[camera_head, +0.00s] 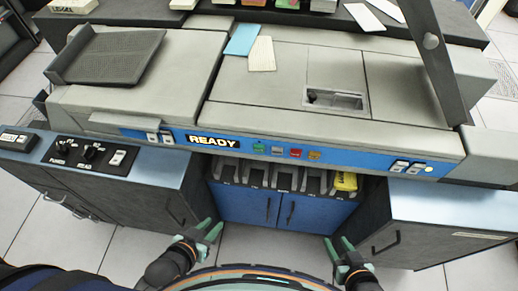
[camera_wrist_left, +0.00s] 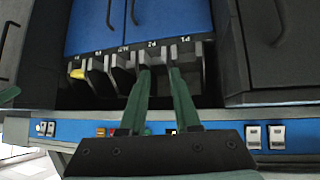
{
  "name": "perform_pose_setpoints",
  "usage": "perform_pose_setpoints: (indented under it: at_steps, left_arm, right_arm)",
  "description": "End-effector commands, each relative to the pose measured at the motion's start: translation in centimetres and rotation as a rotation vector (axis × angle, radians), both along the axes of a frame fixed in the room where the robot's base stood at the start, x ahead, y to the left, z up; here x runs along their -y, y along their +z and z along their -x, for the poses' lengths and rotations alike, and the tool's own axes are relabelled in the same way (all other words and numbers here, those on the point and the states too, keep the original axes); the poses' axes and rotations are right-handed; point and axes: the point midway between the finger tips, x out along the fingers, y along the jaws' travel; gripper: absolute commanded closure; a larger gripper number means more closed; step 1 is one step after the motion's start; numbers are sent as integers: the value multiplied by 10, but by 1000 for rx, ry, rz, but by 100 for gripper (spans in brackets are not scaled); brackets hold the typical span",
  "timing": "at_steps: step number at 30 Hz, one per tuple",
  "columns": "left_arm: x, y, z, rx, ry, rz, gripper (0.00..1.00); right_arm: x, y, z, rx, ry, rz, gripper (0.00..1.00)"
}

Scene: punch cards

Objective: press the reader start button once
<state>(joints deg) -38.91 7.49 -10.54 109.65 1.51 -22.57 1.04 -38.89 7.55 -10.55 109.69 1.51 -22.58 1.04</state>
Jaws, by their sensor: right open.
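The card machine's blue front strip carries a row of small buttons: a green button (camera_head: 258,147), a pale button (camera_head: 277,150), a red button (camera_head: 295,153) and an orange button (camera_head: 314,155). Their labels are too small to read. The lit READY sign (camera_head: 213,141) is left of them. My left gripper (camera_head: 210,229) is open and empty, below and left of the buttons, apart from the machine. In the left wrist view, its two fingers (camera_wrist_left: 160,72) stand apart and partly cover the button strip. My right gripper (camera_head: 341,247) is open and empty, below and right of the buttons.
Below the strip are several card pockets (camera_head: 285,179), one with a yellow item (camera_head: 345,182). A dial panel (camera_head: 90,152) is at left and white switches (camera_head: 407,167) at right. Cabinets flank the recess. A dark slanted bar (camera_head: 437,62) rises at right.

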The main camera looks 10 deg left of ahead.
Motion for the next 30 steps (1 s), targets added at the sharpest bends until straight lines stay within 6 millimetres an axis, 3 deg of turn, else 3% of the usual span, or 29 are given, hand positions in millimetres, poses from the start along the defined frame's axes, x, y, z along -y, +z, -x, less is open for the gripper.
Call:
perform_pose_setpoints:
  at_steps: [1,8,30]
  left_arm:
    - [0,0,0,0,0,0,76]
    - [0,0,0,0,0,0,100]
    - [0,0,0,0,-1,-1,100]
  right_arm:
    - [0,0,0,0,0,0,55]
    - [0,0,0,0,0,0,55]
    - [0,0,0,0,-1,-1,55]
